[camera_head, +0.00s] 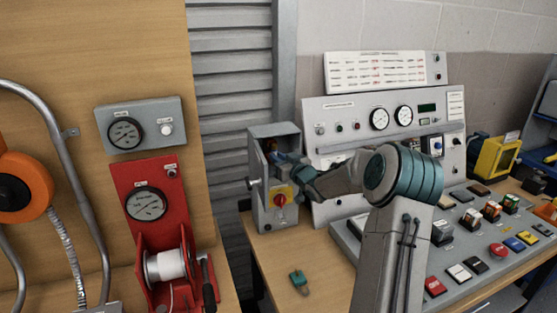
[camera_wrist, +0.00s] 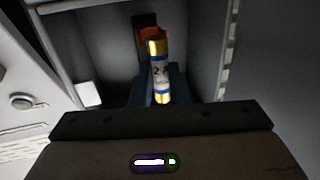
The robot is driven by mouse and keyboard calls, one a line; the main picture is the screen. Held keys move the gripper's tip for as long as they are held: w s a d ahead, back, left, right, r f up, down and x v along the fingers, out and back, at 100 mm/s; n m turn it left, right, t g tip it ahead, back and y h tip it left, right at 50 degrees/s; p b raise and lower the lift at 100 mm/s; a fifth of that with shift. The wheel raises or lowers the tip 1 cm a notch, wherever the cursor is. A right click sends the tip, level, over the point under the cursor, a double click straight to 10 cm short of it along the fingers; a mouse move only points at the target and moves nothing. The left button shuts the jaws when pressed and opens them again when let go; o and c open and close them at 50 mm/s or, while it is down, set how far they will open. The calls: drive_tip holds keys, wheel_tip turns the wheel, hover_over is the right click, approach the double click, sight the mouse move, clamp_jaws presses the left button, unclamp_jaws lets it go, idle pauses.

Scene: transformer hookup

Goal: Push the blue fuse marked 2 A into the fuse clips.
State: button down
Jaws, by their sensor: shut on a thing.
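The blue fuse (camera_wrist: 160,73) has gold end caps and a white label reading 2 A. It stands roughly upright in the wrist view. My gripper (camera_wrist: 157,93) is shut on its lower part, with dark fingers on both sides. An orange-brown part (camera_wrist: 149,36), perhaps a fuse clip, is just behind the fuse's upper cap; I cannot tell whether they touch. In the head view my gripper (camera_head: 280,158) reaches into the open grey box (camera_head: 271,130). The fuse is too small to make out there, and the rest of the clips is hidden.
The box walls (camera_wrist: 205,45) stand close on both sides. A red rotary switch on a yellow plate (camera_head: 280,198) is on the box's lower front. A green plug-like piece (camera_head: 298,281) lies on the wooden bench (camera_head: 325,277). A panel with gauges (camera_head: 350,107) stands to the right.

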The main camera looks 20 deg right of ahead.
drive_tip(key=shift+w, duration=1.55)
idle(0.4)
drive_tip(key=c, duration=1.3)
unclamp_jaws()
drive_tip(key=shift+s+b, duration=0.65)
drive_tip(key=shift+s, duration=1.85)
drive_tip(key=b+v, duration=0.2)
drive_tip(key=v, duration=1.2)
drive_tip(key=shift+w+a, duration=0.1)
